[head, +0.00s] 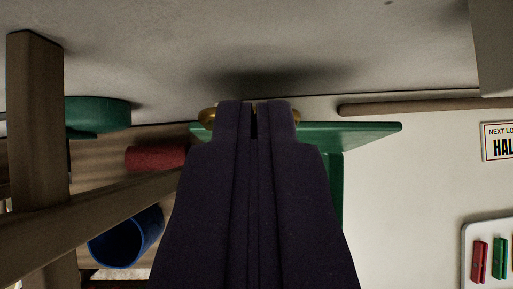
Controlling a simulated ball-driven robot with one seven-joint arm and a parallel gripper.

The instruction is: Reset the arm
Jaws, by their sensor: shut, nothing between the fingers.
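My gripper (254,108) reaches up from the bottom centre of the head view, dark purple. Its two fingers are together with only a thin dark slit between the tips, and nothing is held. Behind the tips is a green flat-topped piece (365,130) with a green upright below it. A brass-coloured rounded thing shows on both sides of the fingers; its middle is hidden by them. I cannot tell whether the fingers touch it.
Wooden beams (35,120) cross the left side. Behind them are a green round thing (98,115), a red cylinder (155,157) and a blue open cup (125,238). A brown rod (420,106), a sign (497,142) and a white panel with coloured pegs (472,232) are at right.

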